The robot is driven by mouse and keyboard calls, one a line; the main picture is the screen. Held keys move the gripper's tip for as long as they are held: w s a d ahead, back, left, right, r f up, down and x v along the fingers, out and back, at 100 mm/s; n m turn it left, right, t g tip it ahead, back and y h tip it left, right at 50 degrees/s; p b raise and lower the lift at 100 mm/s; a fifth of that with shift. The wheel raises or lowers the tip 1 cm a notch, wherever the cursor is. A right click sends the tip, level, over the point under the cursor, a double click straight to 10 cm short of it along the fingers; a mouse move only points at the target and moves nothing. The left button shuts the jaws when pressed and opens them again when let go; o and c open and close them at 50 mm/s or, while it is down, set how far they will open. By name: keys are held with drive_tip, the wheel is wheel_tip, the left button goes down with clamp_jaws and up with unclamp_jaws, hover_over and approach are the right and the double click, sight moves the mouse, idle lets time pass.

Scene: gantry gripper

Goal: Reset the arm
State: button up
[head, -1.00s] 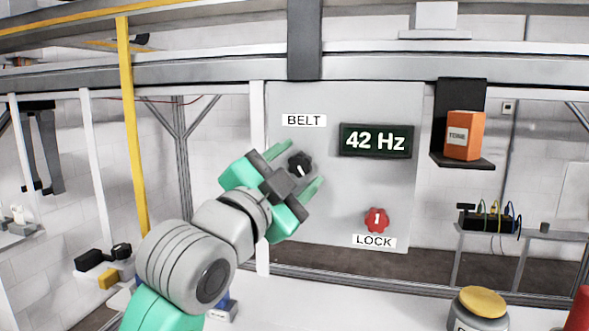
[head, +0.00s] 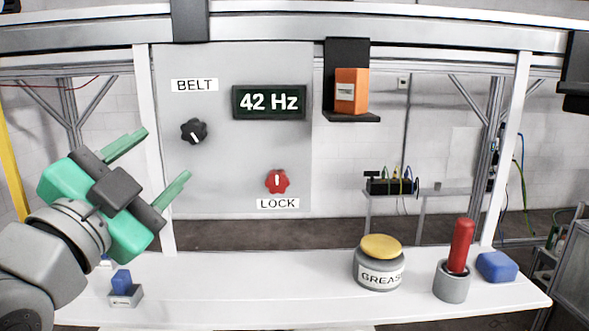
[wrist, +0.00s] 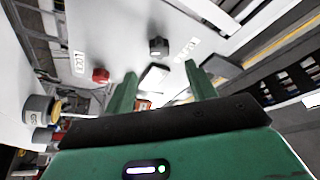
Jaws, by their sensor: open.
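My gripper (head: 157,163) is open and empty, with its two green fingers spread apart. In the head view it is at the left, in front of the panel's left edge and left of the black BELT knob (head: 194,131). In the wrist view the gripper (wrist: 163,88) points toward the panel, with the black knob (wrist: 158,46) beyond and between the fingers and the red LOCK knob (wrist: 100,75) to the left. Nothing is between the fingers. The panel's display (head: 269,102) reads 42 Hz. The red LOCK knob (head: 277,181) sits below the display.
On the white bench (head: 250,285) stand a GREASE jar (head: 380,268) with a yellow lid, a red-handled thing (head: 461,245) in a grey cup, a blue block (head: 497,266) and a small blue item (head: 122,281). An orange box (head: 351,92) sits on a black shelf (head: 350,117).

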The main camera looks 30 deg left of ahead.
drive_tip(key=w+d+r+n+t+h+p, duration=0.1)
drive_tip(key=d+r+h+p, duration=0.1)
drive_tip(key=d, duration=0.6)
drive_tip(key=w+d+r+n+t+h+p, duration=0.1)
drive_tip(key=d+r+p, duration=0.15)
drive_tip(key=d, duration=0.55)
drive_tip(key=s+d+n+t+p, duration=0.1)
drive_tip(key=s+d+n+p, duration=0.1)
drive_tip(key=d, duration=0.6)
drive_tip(key=s+d+r+n+t+h+p, duration=0.1)
drive_tip(key=s+d+n+p, duration=0.2)
drive_tip(key=d, duration=0.6)
drive_tip(key=shift+s+n, duration=0.4)
drive_tip(key=shift+s, duration=0.65)
